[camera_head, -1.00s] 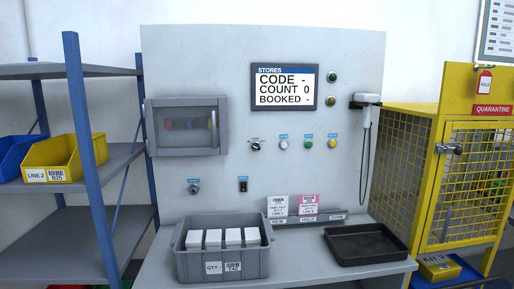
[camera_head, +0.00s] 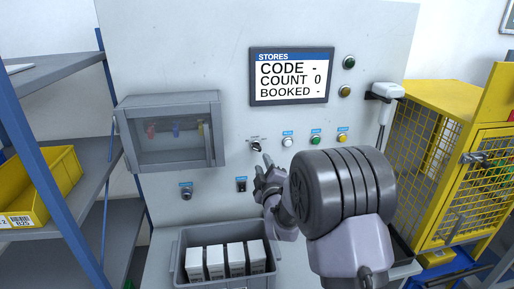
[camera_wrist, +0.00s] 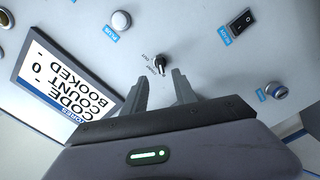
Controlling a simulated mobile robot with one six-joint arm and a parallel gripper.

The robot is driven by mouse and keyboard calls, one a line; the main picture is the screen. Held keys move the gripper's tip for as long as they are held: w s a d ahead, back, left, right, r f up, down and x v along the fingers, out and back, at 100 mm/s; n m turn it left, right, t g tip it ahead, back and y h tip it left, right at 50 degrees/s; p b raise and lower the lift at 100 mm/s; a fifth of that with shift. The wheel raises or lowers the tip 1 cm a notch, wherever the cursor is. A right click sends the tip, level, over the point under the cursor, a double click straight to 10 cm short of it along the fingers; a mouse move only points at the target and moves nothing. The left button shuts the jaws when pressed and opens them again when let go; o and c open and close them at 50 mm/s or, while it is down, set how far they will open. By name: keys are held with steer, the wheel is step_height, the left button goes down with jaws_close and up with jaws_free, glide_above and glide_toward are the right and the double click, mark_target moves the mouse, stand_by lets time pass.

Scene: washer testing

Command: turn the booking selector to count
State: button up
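The booking selector (camera_head: 256,146) is a small black knob with a light pointer bar, on the grey panel below the display. In the wrist view the selector (camera_wrist: 160,63) lies just beyond and between my fingertips, with small labels too small to read surely. My gripper (camera_head: 262,168) is open, just in front of and slightly below the selector in the head view. In the wrist view both fingers of my gripper (camera_wrist: 160,78) are spread with nothing between them; contact with the knob is not visible. The display (camera_head: 291,76) reads CODE -, COUNT 0, BOOKED -.
White, green and yellow buttons (camera_head: 315,139) sit right of the selector. A clear-fronted cabinet (camera_head: 170,135) juts out to its left. A key switch (camera_head: 186,191) and black rocker switch (camera_head: 241,185) are below. A grey bin (camera_head: 180,268) with white boxes stands underneath.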

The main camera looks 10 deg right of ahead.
mark_target(258, 150)
steer(key=w, duration=0.9)
steer(key=shift+w, duration=0.3)
steer(key=shift+c, duration=0.2)
jaws_close()
